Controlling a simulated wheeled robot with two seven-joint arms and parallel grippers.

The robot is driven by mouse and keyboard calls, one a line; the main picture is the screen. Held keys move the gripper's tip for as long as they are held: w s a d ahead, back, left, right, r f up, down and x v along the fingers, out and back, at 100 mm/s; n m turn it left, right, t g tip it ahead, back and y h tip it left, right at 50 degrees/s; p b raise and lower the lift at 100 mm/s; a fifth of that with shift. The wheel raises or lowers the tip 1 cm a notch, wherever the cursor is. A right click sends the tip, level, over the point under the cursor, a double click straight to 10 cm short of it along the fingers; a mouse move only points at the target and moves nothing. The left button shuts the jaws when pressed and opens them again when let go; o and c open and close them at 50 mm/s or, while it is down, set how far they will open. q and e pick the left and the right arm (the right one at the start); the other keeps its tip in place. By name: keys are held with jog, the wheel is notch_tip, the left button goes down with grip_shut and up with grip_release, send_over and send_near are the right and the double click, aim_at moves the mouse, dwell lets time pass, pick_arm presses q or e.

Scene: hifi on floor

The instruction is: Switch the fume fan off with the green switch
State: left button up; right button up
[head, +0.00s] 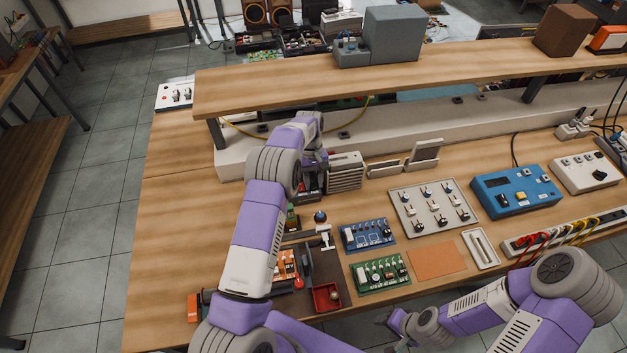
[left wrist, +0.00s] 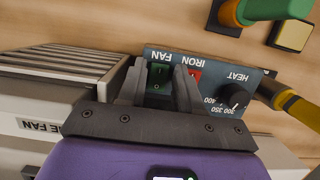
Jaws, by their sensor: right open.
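The green switch (left wrist: 158,76), under the label FAN, sits on a dark control panel (left wrist: 215,70) in the left wrist view. My left gripper (left wrist: 158,92) is open, with its fingers apart at either side of the green switch. I cannot tell whether they touch the panel. The fume fan (head: 346,170) is a pale box with a slatted side, beside my left gripper (head: 316,176) in the head view. It also shows in the left wrist view (left wrist: 40,125). My right gripper (head: 388,320) is open at the bench's front edge, partly hidden by its arm.
A red switch (left wrist: 195,75) under IRON is close to one left finger, with a black HEAT knob (left wrist: 233,95) beyond. Circuit boards (head: 380,272), a switch plate (head: 434,207) and a blue instrument (head: 515,190) lie to the right. A raised shelf (head: 260,92) runs behind. The bench's left end is clear.

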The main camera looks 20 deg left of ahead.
aim_at(313, 185)
pick_arm(q)
notch_tip(313, 185, up, 10)
dwell(0.4)
dwell(0.4)
